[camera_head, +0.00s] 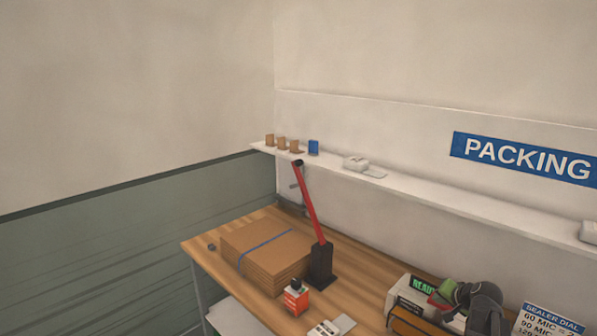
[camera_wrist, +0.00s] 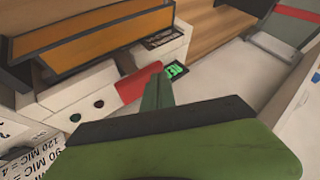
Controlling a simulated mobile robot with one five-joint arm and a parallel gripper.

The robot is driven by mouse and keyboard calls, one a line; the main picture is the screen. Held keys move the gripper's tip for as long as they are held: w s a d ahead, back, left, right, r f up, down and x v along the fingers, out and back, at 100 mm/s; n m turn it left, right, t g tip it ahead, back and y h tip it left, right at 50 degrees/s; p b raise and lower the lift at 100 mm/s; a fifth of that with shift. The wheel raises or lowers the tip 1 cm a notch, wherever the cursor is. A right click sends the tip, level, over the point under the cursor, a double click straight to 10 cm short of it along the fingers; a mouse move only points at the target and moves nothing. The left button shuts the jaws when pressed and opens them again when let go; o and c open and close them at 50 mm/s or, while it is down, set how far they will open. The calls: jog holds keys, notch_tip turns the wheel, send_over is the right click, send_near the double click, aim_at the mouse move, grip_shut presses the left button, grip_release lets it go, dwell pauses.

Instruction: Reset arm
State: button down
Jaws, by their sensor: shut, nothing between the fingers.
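In the head view my gripper (camera_head: 440,296) shows at the lower right, above the sealer. The sealer (camera_head: 404,300) is a pale box with a green lit display, and in the wrist view the sealer (camera_wrist: 90,107) shows knobs and an orange-brown strip on top. I cannot tell whether the fingers touch the sealer.
The wooden bench (camera_head: 352,290) carries a cardboard stack (camera_head: 265,252) with a blue strap, a red-handled lever press (camera_head: 310,215) and a small red-orange box (camera_head: 296,298). A white shelf (camera_head: 440,193) runs along the wall behind. A sealer dial sign (camera_head: 548,322) stands at the right.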

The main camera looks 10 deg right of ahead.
jog(key=w+a+f+n+g+y, duration=0.2)
jog(key=a+n, duration=0.1)
jog(key=a, duration=1.2)
jog(key=w+a+f+n+g+y, duration=0.1)
jog(key=a+f+n, duration=0.15)
jog(key=a, duration=1.35)
jog(key=s+a+f+n+g, duration=0.1)
jog(key=s+a+n+g, duration=0.3)
jog(key=a, duration=0.4)
jog(key=s+d+f+g+h, duration=0.1)
jog(key=s+d+g+h, duration=0.1)
jog(key=s, duration=0.7)
jog(key=shift+d+f+h, duration=0.25)
jog(key=shift+d+h, duration=0.05)
jog(key=shift+d, duration=0.1)
